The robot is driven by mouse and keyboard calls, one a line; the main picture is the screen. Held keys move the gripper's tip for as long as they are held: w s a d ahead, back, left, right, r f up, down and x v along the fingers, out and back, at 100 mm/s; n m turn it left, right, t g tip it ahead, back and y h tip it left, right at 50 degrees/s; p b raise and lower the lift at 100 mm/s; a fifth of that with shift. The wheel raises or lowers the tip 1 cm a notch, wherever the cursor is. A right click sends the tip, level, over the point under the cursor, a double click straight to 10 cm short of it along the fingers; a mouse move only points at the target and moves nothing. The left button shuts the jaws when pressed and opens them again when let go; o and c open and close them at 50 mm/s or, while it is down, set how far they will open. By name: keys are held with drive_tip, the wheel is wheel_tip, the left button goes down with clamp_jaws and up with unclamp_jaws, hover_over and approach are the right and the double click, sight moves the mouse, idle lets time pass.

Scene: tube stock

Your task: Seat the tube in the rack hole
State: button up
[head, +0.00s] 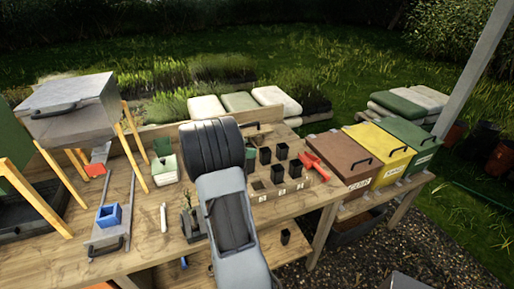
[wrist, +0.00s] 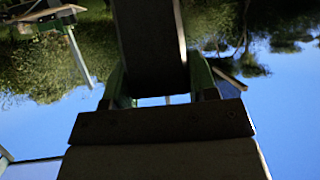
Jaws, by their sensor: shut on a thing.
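In the wrist view my gripper (wrist: 158,92) shows green fingers on both sides of a dark tube (wrist: 150,45). It is shut on this tube, which fills the upper middle of the view. In the head view my own arm covers the gripper and the held tube. The wooden rack (head: 262,198) with numbered labels stands on the bench just right of my arm. Several black square tubes (head: 277,173) stand in or behind it. A hole (head: 258,186) at its front left looks empty. My arm hides the rack's left end.
A red scoop (head: 315,166) lies right of the rack. Brown, yellow and green lidded bins (head: 378,150) stand further right. A blue box (head: 109,215), a white stick (head: 163,217) and a potted plant (head: 190,222) are on the left. A black pot (head: 285,237) is on a lower shelf.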

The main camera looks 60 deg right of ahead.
sight(253, 170)
drive_tip(key=shift+m+g+y, duration=0.5)
drive_tip(key=shift+m+g, duration=0.4)
drive_tip(key=s+f+b, duration=0.1)
drive_tip(key=f+b, duration=0.1)
drive_tip(key=s+d+f+b, duration=0.1)
drive_tip(key=f+b, duration=0.1)
drive_tip(key=s+f+b, duration=0.1)
drive_tip(key=f+b, duration=0.1)
drive_tip(key=shift+s+d+b, duration=0.2)
drive_tip(key=shift+d+b, duration=0.15)
drive_tip(key=shift+d, duration=0.05)
drive_tip(key=shift+f, duration=1.25)
drive_tip(key=shift+w+a+p, duration=0.1)
drive_tip(key=shift+a+p, duration=0.05)
drive_tip(key=shift+p, duration=0.2)
drive_tip(key=shift+f, duration=0.4)
drive_tip(key=shift+f, duration=0.3)
drive_tip(key=shift+f, duration=0.35)
idle(0.4)
drive_tip(key=shift+f, duration=0.65)
drive_tip(key=shift+f+p, duration=0.5)
drive_tip(key=shift+p, duration=0.25)
idle(1.6)
